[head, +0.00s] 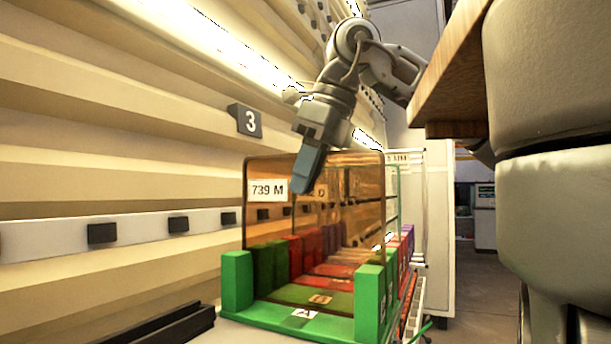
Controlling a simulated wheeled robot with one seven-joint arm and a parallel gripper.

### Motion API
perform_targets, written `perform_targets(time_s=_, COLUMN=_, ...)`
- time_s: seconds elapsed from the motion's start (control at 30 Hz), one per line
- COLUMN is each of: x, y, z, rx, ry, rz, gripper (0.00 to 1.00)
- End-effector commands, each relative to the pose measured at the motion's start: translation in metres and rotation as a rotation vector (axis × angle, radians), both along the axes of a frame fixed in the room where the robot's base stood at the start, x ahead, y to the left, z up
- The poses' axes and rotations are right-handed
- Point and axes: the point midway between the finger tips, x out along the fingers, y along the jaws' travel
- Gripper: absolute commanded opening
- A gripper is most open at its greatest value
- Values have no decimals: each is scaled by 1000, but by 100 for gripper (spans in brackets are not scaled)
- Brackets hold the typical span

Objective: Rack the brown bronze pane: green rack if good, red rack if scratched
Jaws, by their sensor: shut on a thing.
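The brown bronze pane (345,205) stands upright in the head view, see-through, with a white label reading "739 M" near its upper left corner. My gripper (309,172) comes down from above and is shut on the pane's top edge. One blue-grey finger shows in front of the glass; the other finger is mostly hidden. The pane is at the green rack (237,282), its lower part between the green posts. I cannot tell whether its bottom edge rests in a slot. Red rack parts (407,285) show farther back. No scratch is clear from here.
Another clear pane (393,190) stands behind, at the right. Black rails (165,326) lie at lower left. A wooden tabletop edge (450,70) juts in at upper right. Floor shows at right.

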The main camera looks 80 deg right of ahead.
Motion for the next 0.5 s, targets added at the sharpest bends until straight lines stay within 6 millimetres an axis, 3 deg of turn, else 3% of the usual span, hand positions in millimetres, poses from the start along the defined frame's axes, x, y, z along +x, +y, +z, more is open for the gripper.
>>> perform_targets(time_s=0.5, x=0, y=0, z=-4, rx=0, ry=-2, rz=0, gripper=0)
